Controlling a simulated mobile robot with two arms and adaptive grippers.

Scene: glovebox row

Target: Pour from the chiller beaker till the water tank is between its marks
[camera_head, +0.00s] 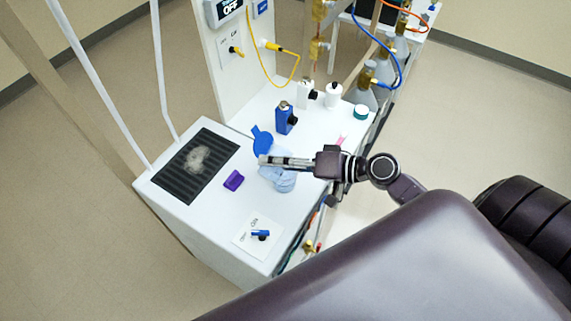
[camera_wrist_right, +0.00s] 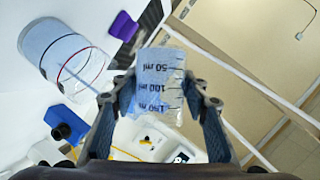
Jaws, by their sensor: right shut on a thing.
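My right gripper (camera_head: 278,162) is shut on the chiller beaker (camera_wrist_right: 158,82), a clear beaker with black marks from 50 to 150 ml. In the wrist view the right gripper (camera_wrist_right: 157,97) has one finger on each side of it. The beaker holds pale blue liquid and is tilted. The water tank (camera_head: 285,182) is a clear cylinder just below the gripper in the head view, partly hidden by it. In the wrist view the tank (camera_wrist_right: 60,60) shows pale blue contents, a red line and a thin streak; its level against the marks is unclear. My left gripper is out of view.
Yellow cable hangs at the back panel. Bench front left is mostly clear.

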